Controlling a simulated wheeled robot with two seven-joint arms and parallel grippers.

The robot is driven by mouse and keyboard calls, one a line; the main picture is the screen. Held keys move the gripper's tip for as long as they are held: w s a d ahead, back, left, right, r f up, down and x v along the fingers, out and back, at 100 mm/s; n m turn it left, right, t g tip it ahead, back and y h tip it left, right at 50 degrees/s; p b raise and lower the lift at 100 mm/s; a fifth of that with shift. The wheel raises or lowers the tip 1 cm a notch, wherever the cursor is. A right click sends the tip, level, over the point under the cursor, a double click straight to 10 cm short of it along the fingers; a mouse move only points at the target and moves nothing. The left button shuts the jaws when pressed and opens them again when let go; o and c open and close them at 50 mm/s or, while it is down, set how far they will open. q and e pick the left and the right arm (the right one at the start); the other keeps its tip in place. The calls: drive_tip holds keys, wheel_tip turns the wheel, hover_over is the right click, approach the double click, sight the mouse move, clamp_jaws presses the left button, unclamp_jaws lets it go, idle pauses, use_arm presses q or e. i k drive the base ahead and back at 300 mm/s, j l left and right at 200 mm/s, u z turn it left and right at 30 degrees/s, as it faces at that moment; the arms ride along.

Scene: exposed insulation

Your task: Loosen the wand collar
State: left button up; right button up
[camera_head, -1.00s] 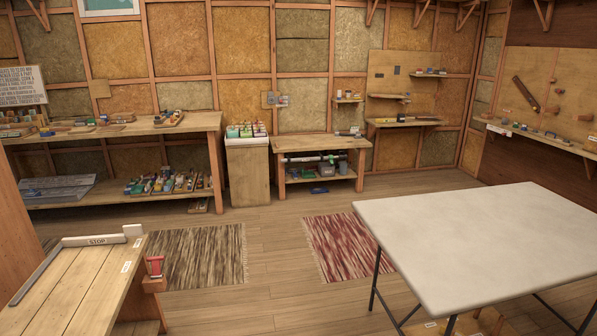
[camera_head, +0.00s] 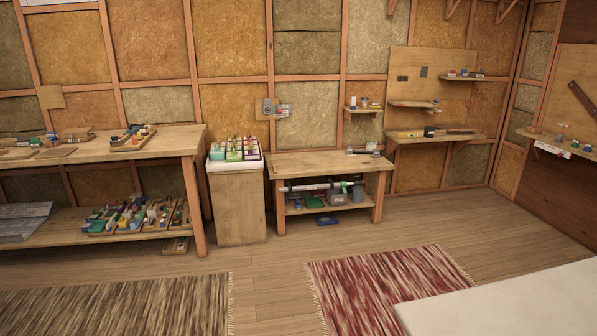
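A long pale wand-like tube (camera_head: 305,187) lies across the lower shelf of the small wooden bench (camera_head: 320,163), against the back wall. Its right part has a dark section and a green piece (camera_head: 345,187) near it. I cannot make out for certain which part is a collar. A small tool with a dark end (camera_head: 367,151) lies on the right of the bench top. Neither of my grippers is in view.
A wooden bin with several colored items (camera_head: 236,195) stands left of the bench. A long workbench (camera_head: 160,150) runs along the left. Two rugs (camera_head: 385,285) (camera_head: 120,305) lie on the floor. A pale tabletop (camera_head: 510,305) fills the lower right corner. Floor before the bench is clear.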

sight(343, 183)
drive_tip(key=i+j, duration=0.1)
drive_tip(key=i, duration=1.15)
drive_tip(key=i+j, duration=0.15)
drive_tip(key=i, duration=1.05)
